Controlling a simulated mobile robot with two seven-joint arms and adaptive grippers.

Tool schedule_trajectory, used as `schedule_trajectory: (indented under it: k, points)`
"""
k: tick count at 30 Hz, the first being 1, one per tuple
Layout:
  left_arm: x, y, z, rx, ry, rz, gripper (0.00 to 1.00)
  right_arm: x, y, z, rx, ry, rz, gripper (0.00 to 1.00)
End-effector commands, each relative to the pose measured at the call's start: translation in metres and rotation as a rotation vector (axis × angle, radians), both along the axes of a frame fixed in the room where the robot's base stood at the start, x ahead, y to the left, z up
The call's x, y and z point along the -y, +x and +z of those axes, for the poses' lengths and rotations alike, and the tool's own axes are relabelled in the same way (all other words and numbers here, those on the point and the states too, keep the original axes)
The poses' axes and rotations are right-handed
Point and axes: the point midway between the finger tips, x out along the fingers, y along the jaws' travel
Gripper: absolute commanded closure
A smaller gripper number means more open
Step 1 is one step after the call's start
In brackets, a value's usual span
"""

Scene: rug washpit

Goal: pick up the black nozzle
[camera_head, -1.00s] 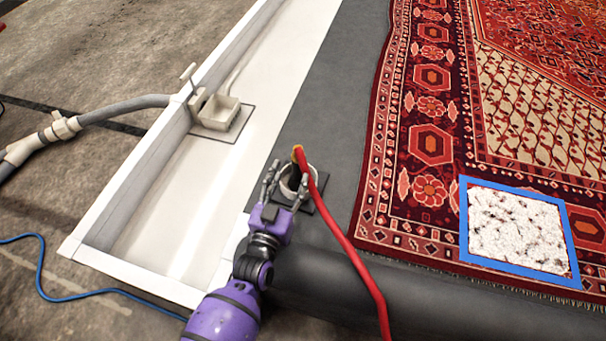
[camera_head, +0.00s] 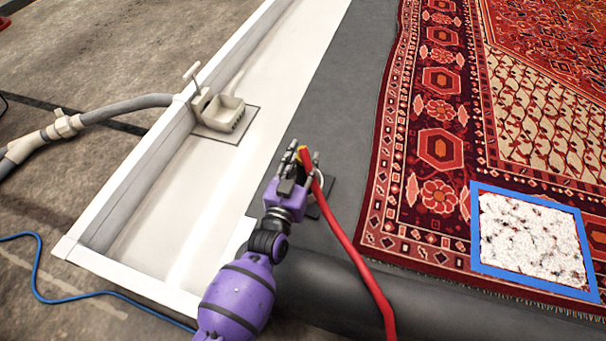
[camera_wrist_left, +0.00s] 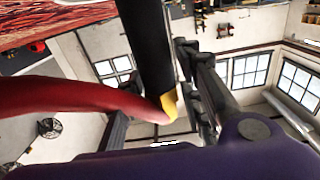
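The black nozzle (camera_wrist_left: 148,45) shows large in the left wrist view, with a yellow collar (camera_wrist_left: 169,102) and a red hose (camera_wrist_left: 75,98) at its end. In the wrist view, the right-hand finger lies close beside the nozzle; the other is partly hidden behind hose and nozzle. I cannot tell whether they grip it. My right gripper is not in view.
A dark holder base (camera_head: 320,196) sits on the grey mat edge. A white trough (camera_head: 165,190) with a beige drain box (camera_head: 228,112) lies to the left. A patterned rug (camera_head: 450,130) with a blue-framed white patch (camera_head: 533,240) lies to the right.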

Motion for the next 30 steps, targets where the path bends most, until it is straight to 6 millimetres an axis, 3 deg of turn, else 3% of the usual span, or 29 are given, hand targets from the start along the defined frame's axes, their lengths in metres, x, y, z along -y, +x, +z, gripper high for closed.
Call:
schedule_trajectory:
  k: [1,6,17,24,30]
  points:
    - [0.000,0.000,0.000,0.000,0.000,0.000,0.77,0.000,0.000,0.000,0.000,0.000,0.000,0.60]
    - [0.000,0.000,0.000,0.000,0.000,0.000,0.99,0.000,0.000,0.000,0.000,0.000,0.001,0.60]
    - [0.000,0.000,0.006,0.002,-0.001,0.000,1.00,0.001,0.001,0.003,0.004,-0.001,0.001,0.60]
    - [0.000,0.000,0.038,0.006,-0.002,0.000,1.00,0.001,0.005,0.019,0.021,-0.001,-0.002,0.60]
    - [0.009,-0.030,0.075,0.005,-0.004,0.001,1.00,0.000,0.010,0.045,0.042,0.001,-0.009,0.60]
